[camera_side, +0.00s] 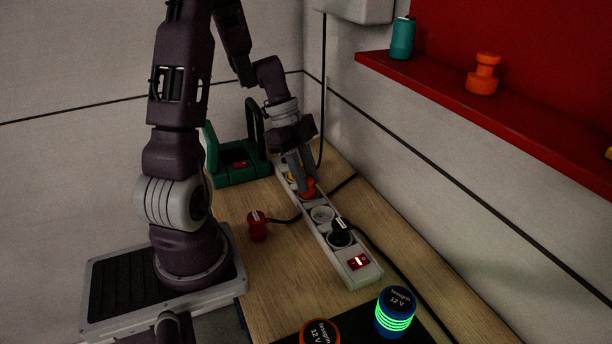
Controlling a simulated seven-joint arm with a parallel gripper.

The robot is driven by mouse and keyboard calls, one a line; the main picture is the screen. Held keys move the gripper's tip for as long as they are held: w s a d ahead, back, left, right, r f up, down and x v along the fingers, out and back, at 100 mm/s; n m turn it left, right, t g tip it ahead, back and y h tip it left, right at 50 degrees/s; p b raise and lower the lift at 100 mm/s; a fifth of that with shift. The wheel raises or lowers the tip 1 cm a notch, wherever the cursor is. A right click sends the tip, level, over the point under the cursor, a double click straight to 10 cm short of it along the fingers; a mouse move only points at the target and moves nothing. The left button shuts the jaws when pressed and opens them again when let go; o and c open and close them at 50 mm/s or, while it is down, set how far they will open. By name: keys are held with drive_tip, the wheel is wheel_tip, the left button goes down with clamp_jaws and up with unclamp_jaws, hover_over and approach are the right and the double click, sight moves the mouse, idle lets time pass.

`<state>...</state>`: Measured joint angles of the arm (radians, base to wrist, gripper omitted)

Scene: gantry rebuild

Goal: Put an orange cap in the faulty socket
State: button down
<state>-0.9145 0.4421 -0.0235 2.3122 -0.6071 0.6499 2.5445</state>
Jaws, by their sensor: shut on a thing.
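A pale grey power strip (366,278) lies along the wooden table, with a row of round sockets and a lit red switch (358,262) at its near end. My gripper (307,182) points down at the strip's far half and is shut on an orange cap (310,190). The cap is at or just over a socket; I cannot tell how far in it sits. An open, empty socket (322,214) is just nearer. A black plug (340,234) fills the socket beyond that towards the switch. Something yellow (292,176) shows at the far end, partly hidden by my fingers.
A red plug (257,226) with a black cable stands left of the strip. A green holder (232,165) is behind. An orange knob-shaped piece (483,76) and a teal cylinder (402,39) stand on the red shelf. Two 12 V cylinders, blue (395,312) and orange (320,333), are in front.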

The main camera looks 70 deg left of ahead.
drive_tip(key=shift+f, duration=0.55)
idle(0.4)
drive_tip(key=c, duration=1.5)
unclamp_jaws()
drive_tip(key=v, duration=1.1)
